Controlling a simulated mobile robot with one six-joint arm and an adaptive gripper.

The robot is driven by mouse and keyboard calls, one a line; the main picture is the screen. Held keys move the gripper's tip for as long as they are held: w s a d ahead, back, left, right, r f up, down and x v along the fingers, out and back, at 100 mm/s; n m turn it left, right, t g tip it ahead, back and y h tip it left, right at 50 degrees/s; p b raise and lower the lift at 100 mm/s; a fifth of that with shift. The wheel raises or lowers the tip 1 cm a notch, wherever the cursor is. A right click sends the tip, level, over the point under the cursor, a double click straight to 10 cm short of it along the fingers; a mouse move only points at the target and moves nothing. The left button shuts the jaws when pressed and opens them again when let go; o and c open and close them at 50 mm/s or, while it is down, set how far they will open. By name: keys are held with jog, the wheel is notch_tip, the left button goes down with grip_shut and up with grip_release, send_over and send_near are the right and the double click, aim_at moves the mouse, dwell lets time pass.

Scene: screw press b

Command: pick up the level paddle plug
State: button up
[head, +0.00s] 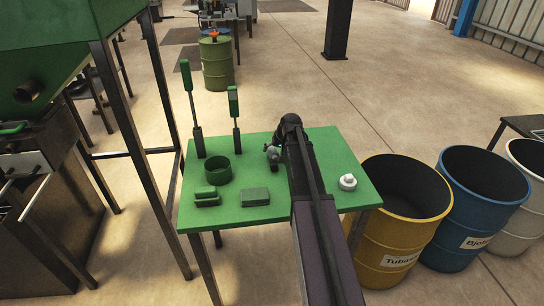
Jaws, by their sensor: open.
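A small white round plug-like piece with a raised knob (348,182) lies on the right part of the green table (320,152). It is the thing that looks most like the level paddle plug, but I cannot be sure of it. My arm reaches over the table from the bottom of the head view. My gripper (272,156) is at its far end, left of the white piece and apart from it. It is small and partly hidden by the arm, and I see nothing held in it.
On the table's left stand two green-topped upright tools (234,105), a green ring (218,172), a green block (256,197) and small green pieces (207,196). Yellow (395,225) and blue (478,205) barrels stand close at right. A green machine frame (150,100) stands at left.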

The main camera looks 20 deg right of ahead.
aim_at(270, 148)
dwell(0.4)
grip_shut()
jog(key=shift+r, duration=0.1)
notch_tip(270, 148, up, 4)
jog(key=p, duration=0.4)
jog(key=s+a, duration=0.1)
jog(key=s, duration=0.4)
jog(key=s+a, duration=0.2)
jog(key=s, duration=0.3)
jog(key=s+a+p, duration=0.1)
jog(key=s, duration=0.4)
jog(key=shift+s+a+r, duration=0.15)
jog(key=shift+a+r, duration=0.2)
jog(key=shift+r, duration=0.05)
dwell(0.5)
